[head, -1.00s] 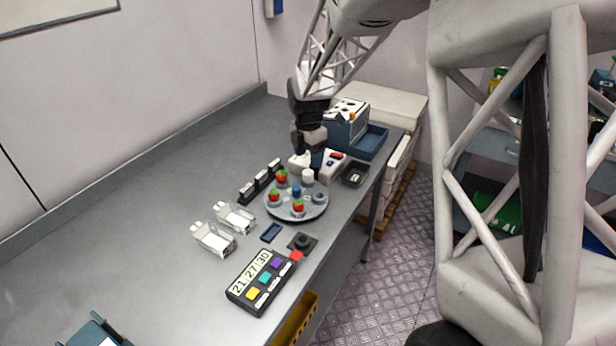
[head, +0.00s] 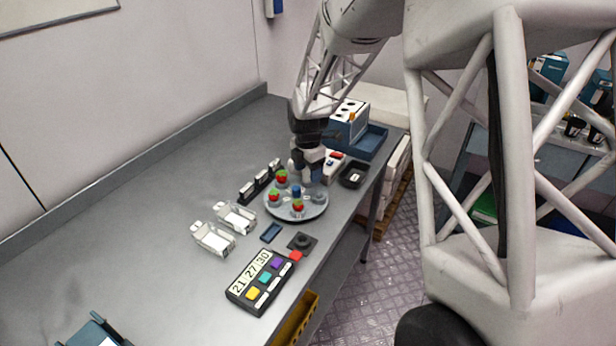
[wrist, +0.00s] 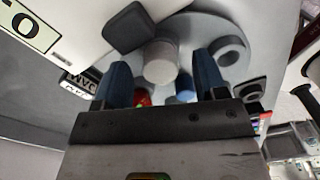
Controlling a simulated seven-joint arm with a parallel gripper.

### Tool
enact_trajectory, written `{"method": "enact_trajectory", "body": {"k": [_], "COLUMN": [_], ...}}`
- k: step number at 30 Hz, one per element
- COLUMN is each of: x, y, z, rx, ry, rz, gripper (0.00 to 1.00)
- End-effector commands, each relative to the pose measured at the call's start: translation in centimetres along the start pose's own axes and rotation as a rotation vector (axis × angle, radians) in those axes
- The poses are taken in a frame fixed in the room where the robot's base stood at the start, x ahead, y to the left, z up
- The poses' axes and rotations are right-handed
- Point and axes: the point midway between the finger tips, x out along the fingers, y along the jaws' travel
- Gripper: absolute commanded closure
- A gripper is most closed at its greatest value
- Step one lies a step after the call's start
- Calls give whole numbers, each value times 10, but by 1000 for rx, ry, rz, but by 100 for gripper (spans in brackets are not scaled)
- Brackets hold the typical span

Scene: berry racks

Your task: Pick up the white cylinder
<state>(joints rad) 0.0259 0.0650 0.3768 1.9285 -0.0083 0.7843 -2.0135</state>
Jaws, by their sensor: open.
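The white cylinder (wrist: 160,62) stands on the round grey turntable (wrist: 205,28) in the wrist view. It shows between and just beyond the two blue fingertips of my open gripper (wrist: 164,76). I cannot tell whether either finger touches it. In the head view my gripper (head: 308,176) is low over the far side of the turntable (head: 292,216). It hides the white cylinder there.
Red berries (head: 274,195) and a blue cylinder (head: 296,191) stand on the turntable close to my gripper.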

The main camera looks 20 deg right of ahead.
Motion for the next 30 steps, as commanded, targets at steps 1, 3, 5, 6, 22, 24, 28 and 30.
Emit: {"method": "enact_trajectory", "body": {"k": [1,3,5,6,22,24,28,30], "x": [5,9,12,12,13,13,13,13], "y": [0,0,0,0,0,0,0,0], "z": [0,0,0,0,0,0,0,0], "rx": [0,0,0,0,0,0,0,0], "ry": [0,0,0,0,0,0,0,0], "rz": [0,0,0,0,1,1,1,1], "gripper": [35,35,35,35,35,45,65,76]}}
